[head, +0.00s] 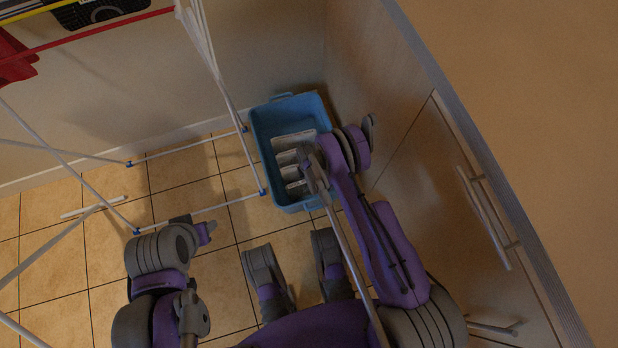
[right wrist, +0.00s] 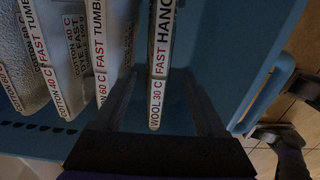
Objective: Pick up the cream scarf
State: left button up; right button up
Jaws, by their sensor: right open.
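Several pale slabs with care labels stand side by side in a blue basket (head: 261,131). One, a cream slab (right wrist: 160,60) labelled WOOL 30 C FAST HANG, stands a little apart from the others. I cannot tell for certain that it is the cream scarf. My right gripper (head: 312,168) reaches into the basket. In the right wrist view its open fingers (right wrist: 160,82) lie on either side of the wool slab, and no grip on it shows. My left gripper (head: 205,230) is at the lower left, away from the basket; its jaws are unclear.
Other slabs (right wrist: 95,55) with cotton labels stand left of the wool slab. Pale cabinets (head: 440,190) close off the right. Tiled floor (head: 105,260) lies left.

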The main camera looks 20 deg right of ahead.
notch_tip(320, 180, down, 3)
jog(key=shift+w+f+b, duration=0.1)
jog(key=shift+f+b, duration=0.05)
jog(key=shift+b, duration=0.2)
grip_shut()
